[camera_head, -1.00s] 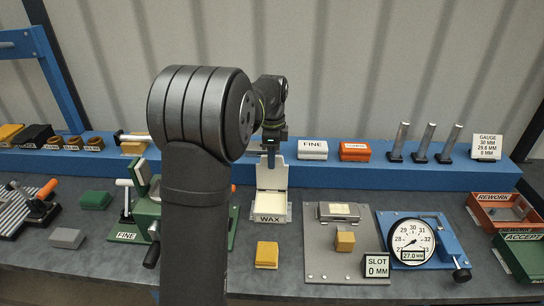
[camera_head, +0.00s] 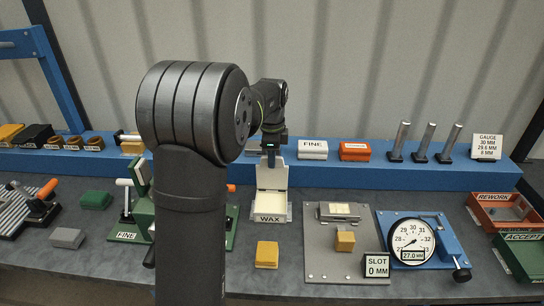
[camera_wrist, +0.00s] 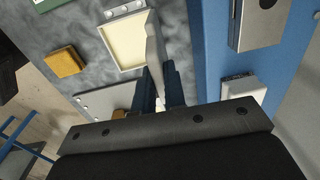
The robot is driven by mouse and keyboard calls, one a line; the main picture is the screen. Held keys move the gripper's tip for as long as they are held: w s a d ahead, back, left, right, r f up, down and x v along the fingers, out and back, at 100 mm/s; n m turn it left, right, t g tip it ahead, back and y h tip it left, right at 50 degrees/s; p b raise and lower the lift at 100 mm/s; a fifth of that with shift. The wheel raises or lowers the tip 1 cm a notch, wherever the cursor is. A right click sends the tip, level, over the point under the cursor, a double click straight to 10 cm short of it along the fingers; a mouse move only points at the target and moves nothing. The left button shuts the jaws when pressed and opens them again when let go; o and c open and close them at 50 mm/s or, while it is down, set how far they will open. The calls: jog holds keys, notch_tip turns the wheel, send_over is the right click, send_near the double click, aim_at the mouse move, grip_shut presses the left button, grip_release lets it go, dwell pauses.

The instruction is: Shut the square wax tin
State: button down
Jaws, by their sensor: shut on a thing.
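The square wax tin (camera_head: 270,208), with a WAX label on its front, stands open on the bench and shows its cream wax. Its pale lid (camera_head: 272,178) stands up at the tin's back edge. My gripper (camera_head: 271,160) is at the top edge of the lid, pointing down. In the wrist view the tin (camera_wrist: 125,42) lies at the upper middle, and the lid (camera_wrist: 154,45) is seen nearly edge-on. The blue fingers of my gripper (camera_wrist: 163,92) are on either side of the lid's top edge, shut on it.
A yellow block (camera_head: 267,254) lies in front of the tin. A grey plate (camera_head: 325,265) is at its right. My arm hides part of the green fixture at left.

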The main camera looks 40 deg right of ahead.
jog(key=shift+t+h, duration=0.9)
jog(key=s+a+f, duration=0.8)
jog(key=f, duration=0.1)
jog(key=shift+s+a, duration=0.3)
jog(key=shift+s, duration=0.05)
jog(key=shift+d+r, duration=0.1)
jog(key=c, duration=1.5)
grip_release()
jog(key=shift+w+d, duration=0.1)
jog(key=shift+w, duration=0.1)
jog(key=shift+s, duration=0.15)
jog(key=v, duration=1.7)
jog(key=shift+r, duration=0.2)
